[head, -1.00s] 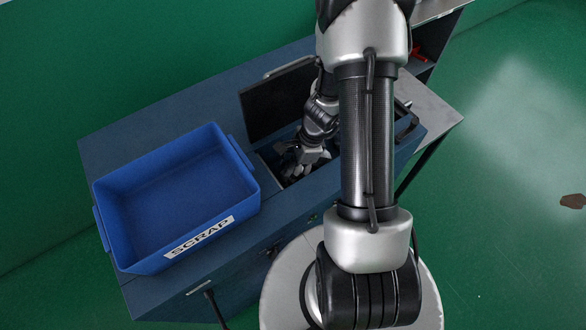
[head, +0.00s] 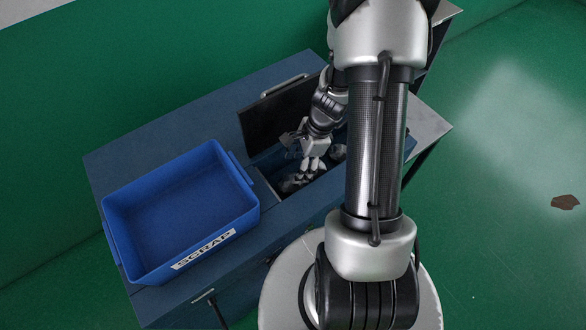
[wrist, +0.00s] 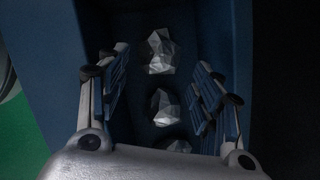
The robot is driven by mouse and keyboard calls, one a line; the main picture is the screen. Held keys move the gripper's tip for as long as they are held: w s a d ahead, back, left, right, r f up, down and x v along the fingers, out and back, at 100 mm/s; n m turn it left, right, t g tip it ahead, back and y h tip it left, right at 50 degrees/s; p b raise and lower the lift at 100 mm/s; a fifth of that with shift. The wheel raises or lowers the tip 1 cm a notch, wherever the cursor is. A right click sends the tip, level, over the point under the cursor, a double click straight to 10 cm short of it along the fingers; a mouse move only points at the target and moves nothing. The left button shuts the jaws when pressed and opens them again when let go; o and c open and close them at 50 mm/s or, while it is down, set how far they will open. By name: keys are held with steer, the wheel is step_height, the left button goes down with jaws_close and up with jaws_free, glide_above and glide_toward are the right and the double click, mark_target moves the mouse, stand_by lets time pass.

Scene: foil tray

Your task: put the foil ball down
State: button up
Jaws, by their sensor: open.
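My gripper (head: 308,172) is over the open compartment in the blue bench. In the wrist view its two fingers (wrist: 160,98) stand wide apart with nothing clamped between them. Three crumpled grey foil balls show below, in a row inside the dark compartment. The far foil ball (wrist: 160,52) is the largest in view. The middle foil ball (wrist: 165,107) lies between the fingertips in the picture, apart from both. The near foil ball (wrist: 180,146) is partly hidden by my gripper's body. I cannot tell which one the task means.
A blue bin labelled SCRAP (head: 222,236) stands on the bench (head: 120,165) left of the compartment and looks empty. A dark raised lid (head: 262,118) with a handle stands behind the opening. Blue walls (wrist: 60,60) bound the compartment closely.

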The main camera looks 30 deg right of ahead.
steer(key=s+a+r+n+t+h, duration=0.1)
steer(key=a+r+n, duration=0.4)
steer(key=r, duration=0.6)
steer(key=s+a+r+n, duration=0.1)
steer(key=a+r+n, duration=0.4)
steer(key=r, duration=0.5)
steer(key=s+a+r+n+t+h, duration=0.2)
steer(key=s+a+r+n, duration=0.1)
steer(key=s+r+n, duration=0.7)
steer(key=shift+s+n+t+p, duration=0.3)
steer(key=shift+s+n+p, duration=0.15)
steer(key=shift+n, duration=0.55)
steer(key=shift+a+f, duration=0.1)
steer(key=shift+f+b, duration=0.45)
steer(key=shift+b, duration=0.15)
